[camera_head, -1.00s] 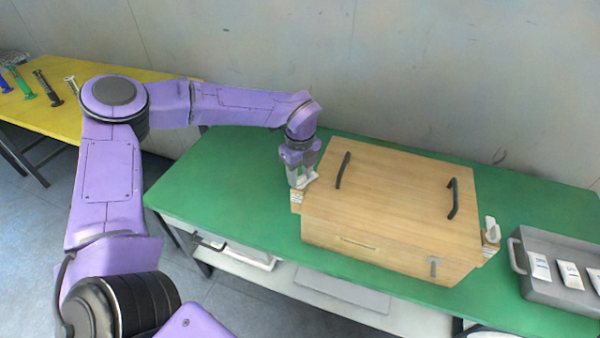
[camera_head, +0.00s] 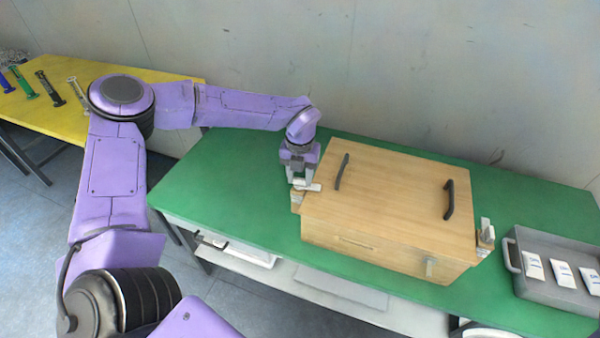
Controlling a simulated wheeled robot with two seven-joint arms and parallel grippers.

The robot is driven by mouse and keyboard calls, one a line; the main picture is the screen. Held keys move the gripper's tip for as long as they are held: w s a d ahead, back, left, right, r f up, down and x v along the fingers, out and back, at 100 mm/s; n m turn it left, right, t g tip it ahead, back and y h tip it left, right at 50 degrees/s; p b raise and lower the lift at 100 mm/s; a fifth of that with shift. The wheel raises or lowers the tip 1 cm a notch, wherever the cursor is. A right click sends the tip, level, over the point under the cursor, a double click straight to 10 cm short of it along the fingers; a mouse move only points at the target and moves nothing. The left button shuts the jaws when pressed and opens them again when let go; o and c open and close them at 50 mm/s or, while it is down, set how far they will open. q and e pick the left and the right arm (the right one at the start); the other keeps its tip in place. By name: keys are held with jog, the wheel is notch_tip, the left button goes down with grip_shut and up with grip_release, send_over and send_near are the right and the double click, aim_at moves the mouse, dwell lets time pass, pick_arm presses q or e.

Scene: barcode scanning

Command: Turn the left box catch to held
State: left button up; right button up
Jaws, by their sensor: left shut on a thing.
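A wooden box (camera_head: 395,195) with two black handles on its lid stands on the green table, its lid down. The left catch (camera_head: 308,187) is a pale lever on a small wooden block (camera_head: 297,200) at the box's left side. My left gripper (camera_head: 301,180) points down at that side and is shut on the catch's lever, which lies roughly level; the fingers partly hide it. The right catch (camera_head: 485,227) stands upright on its block at the box's right side. My right gripper is not in view.
A grey tray (camera_head: 513,262) with several white packets stands on the green table (camera_head: 215,185) at the right. A yellow table (camera_head: 50,112) with several scanner-like tools is at the far left. The green table's left part is clear.

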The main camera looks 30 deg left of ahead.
aim_at(300, 179)
pick_arm(q)
jog(key=shift+w+r+m, duration=0.1)
jog(key=shift+r+m, duration=0.05)
jog(key=shift+m, duration=0.65)
jog(key=o, duration=1.1)
jog(key=shift+c, duration=0.2)
notch_tip(300, 179, up, 10)
jog(key=b, duration=0.1)
jog(key=shift+r, duration=0.25)
jog(key=shift+f, duration=0.1)
